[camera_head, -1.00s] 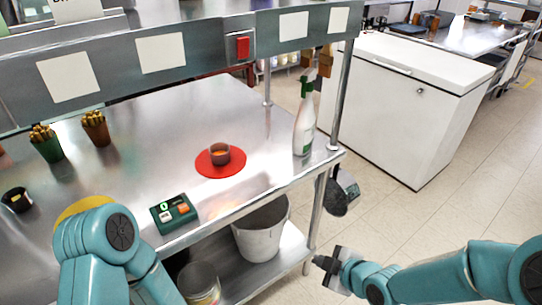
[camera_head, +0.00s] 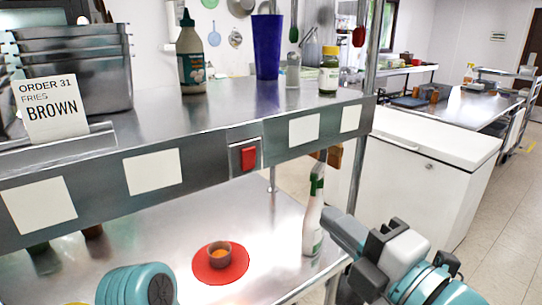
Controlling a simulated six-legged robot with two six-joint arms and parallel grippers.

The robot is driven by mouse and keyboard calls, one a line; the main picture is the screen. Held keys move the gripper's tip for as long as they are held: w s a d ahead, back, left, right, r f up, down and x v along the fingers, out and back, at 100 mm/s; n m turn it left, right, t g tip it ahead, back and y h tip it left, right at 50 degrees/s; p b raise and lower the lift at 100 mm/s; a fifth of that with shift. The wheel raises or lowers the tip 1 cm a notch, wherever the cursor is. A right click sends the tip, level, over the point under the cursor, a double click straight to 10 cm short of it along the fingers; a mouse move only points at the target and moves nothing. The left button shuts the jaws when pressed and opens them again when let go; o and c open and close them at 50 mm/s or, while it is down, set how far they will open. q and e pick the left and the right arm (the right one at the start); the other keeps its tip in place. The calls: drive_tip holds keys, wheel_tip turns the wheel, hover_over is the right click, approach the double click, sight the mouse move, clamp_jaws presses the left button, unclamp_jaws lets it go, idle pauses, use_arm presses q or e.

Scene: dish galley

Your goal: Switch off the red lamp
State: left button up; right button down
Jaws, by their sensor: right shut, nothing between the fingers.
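A red rocker switch (camera_head: 249,158) sits in a metal plate on the front edge of the upper shelf, between white cards. No separate red lamp body shows. A bright patch lies on the lower counter around a round red mat (camera_head: 238,272), which bears a small cup (camera_head: 219,253) of orange-brown contents. My right gripper (camera_head: 338,224) is shut and empty, to the right of and below the switch, apart from it, beside the spray bottle in the picture. My left arm shows only as a teal link at the bottom; its gripper is out of view.
A white and green spray bottle (camera_head: 313,215) stands near the counter's right end, close to a shelf post (camera_head: 363,110). Above are a blue cup (camera_head: 267,47), bottles, metal pans (camera_head: 75,65) and an order card (camera_head: 52,108). A white chest freezer (camera_head: 425,175) stands behind right.

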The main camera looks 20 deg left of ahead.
sight(250, 154)
drive_tip(key=shift+n+y, duration=0.5)
drive_tip(key=s+r, duration=0.1)
drive_tip(key=s+a+r, duration=0.1)
drive_tip(key=s+r, duration=0.1)
drive_tip(key=shift+s+a, duration=0.1)
drive_tip(key=shift+a, duration=0.15)
drive_tip(key=shift+r, duration=0.1)
drive_tip(key=p+x, duration=0.3)
drive_tip(key=x, duration=1)
drive_tip(key=shift+s+p, duration=0.15)
drive_tip(key=shift+p, duration=0.2)
drive_tip(key=shift+w+a, duration=0.35)
drive_tip(key=shift+a, duration=0.1)
